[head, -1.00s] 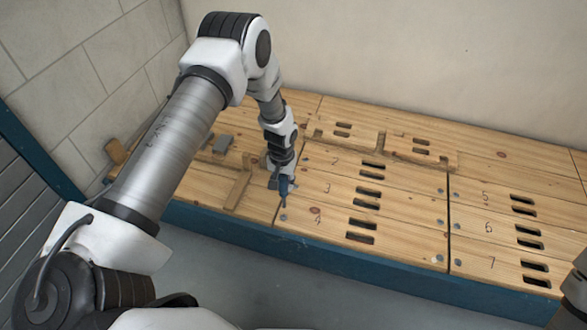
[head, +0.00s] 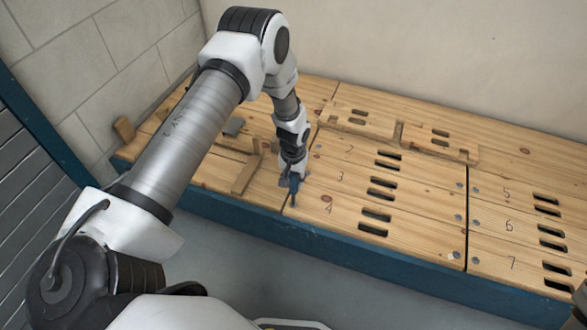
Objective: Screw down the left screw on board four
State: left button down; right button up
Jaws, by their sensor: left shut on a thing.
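Board four (head: 350,226) is a wooden plank marked 4 at the front edge of the middle panel, with two dark slots. The screwdriver's tip is at the spot of the left screw. The screw itself is hidden, and I cannot tell whether the tip is seated in it. The board's right screw (head: 456,255) shows as a grey head.
Boards marked 2 and 3 lie behind board four, and boards 5, 6 and 7 (head: 512,264) lie to the right. Loose wooden pieces (head: 245,174) lie left of the gripper. A blue frame edge (head: 350,258) runs along the front.

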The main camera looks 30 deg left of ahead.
pick_arm(q)
jog(key=shift+f+b, duration=0.6)
jog(key=shift+f, duration=0.2)
jog(key=m+b, duration=0.4)
jog(key=shift+b, duration=0.3)
jog(key=m+b, duration=0.5)
jog(key=b, duration=0.1)
jog(key=shift+r+m+p, duration=0.45)
jog(key=shift+m, duration=0.15)
jog(key=m+p, duration=0.2)
jog(key=m, duration=0.5)
jog(key=shift+p, duration=0.4)
jog(key=m, duration=0.3)
jog(key=shift+f+m, duration=0.15)
jog(key=shift+m, duration=0.15)
jog(key=shift+n+p, duration=0.8)
jog(key=shift+p, duration=0.15)
